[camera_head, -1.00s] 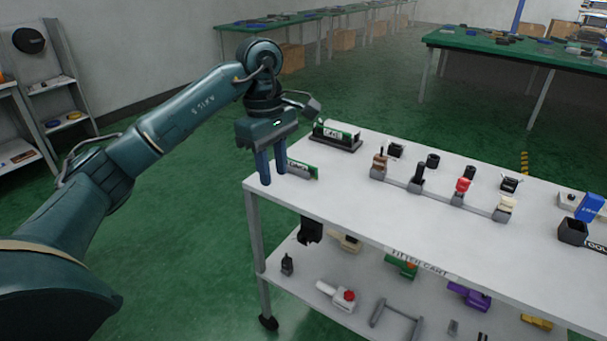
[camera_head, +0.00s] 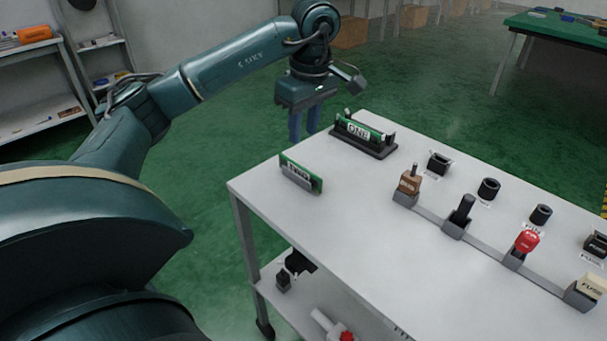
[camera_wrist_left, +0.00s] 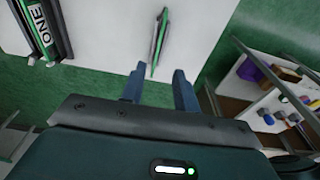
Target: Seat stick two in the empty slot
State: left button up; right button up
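Stick two (camera_head: 301,173) is a green stick labelled TWO. It stands upright in a grey holder near the left corner of the white cart top. In the left wrist view stick two (camera_wrist_left: 159,40) lies just ahead of the fingertips, with its near end close to the gap. My left gripper (camera_head: 305,124) is open and empty, pointing down by the cart's far left edge; its spread fingers (camera_wrist_left: 160,84) show in the wrist view. Stick one (camera_head: 358,129) sits in a black base (camera_head: 375,151); the empty slot is not clearly distinguishable. My right gripper is out of view.
A row of grey fixtures with a brown block (camera_head: 409,184), a black lever (camera_head: 463,210), a red knob (camera_head: 527,241) and a cream block (camera_head: 587,287) runs along the cart. Black sockets (camera_head: 489,188) stand behind. The cart top around stick two is clear.

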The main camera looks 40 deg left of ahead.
aim_at(299, 166)
pick_arm(q)
jog(key=f, duration=0.3)
jog(key=a+f, duration=0.1)
jog(key=f, duration=0.5)
jog(key=shift+w+a+f+b, duration=0.2)
jog(key=shift+a+b, duration=0.1)
jog(key=shift+b, duration=0.05)
grip_shut()
